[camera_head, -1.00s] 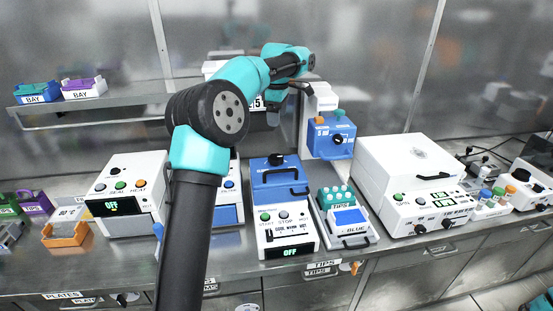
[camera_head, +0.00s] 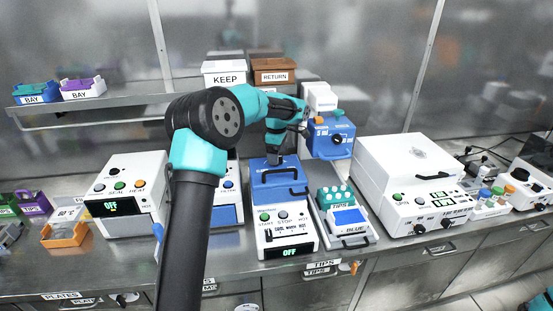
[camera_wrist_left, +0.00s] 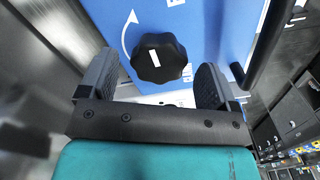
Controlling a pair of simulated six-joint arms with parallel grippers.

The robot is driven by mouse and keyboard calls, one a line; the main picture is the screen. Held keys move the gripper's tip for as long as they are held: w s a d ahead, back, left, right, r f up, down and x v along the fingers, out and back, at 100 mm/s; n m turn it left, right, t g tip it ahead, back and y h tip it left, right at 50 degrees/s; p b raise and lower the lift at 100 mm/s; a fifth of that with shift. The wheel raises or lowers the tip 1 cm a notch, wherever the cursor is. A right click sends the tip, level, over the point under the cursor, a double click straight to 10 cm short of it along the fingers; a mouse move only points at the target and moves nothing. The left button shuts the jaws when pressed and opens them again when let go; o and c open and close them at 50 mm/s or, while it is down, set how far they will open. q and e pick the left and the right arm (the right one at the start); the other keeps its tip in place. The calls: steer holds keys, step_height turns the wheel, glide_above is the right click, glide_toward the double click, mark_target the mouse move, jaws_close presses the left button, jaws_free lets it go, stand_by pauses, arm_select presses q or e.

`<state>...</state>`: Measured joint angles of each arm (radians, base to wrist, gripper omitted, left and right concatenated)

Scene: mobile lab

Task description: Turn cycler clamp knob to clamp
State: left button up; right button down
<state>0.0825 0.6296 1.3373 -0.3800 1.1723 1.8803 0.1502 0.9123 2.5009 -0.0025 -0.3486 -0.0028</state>
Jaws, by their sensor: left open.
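The cycler (camera_head: 287,226) is a white box with a blue lid (camera_head: 284,183), a dark lid handle and an OFF display. Its clamp knob (camera_wrist_left: 158,56) is black and lobed with a white mark, on the blue lid in the left wrist view. A curved white arrow is printed beside the knob. My left gripper (camera_wrist_left: 156,78) is open, with one finger on each side of the knob and visible space around it. In the head view my left gripper (camera_head: 275,157) is over the back of the lid and hides the knob. My right gripper is not in view.
A blue device (camera_head: 331,138) with a black knob stands just right of my left gripper. A rack of teal-capped tubes (camera_head: 335,197) is right of the cycler. KEEP (camera_head: 225,74) and RETURN (camera_head: 274,71) boxes stand behind. A white instrument (camera_head: 405,170) is further right.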

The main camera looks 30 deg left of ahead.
arm_select(q)
steer(key=shift+f, duration=1.2)
steer(key=shift+c, duration=0.5)
steer(key=c, duration=0.8)
steer(key=shift+c, duration=0.2)
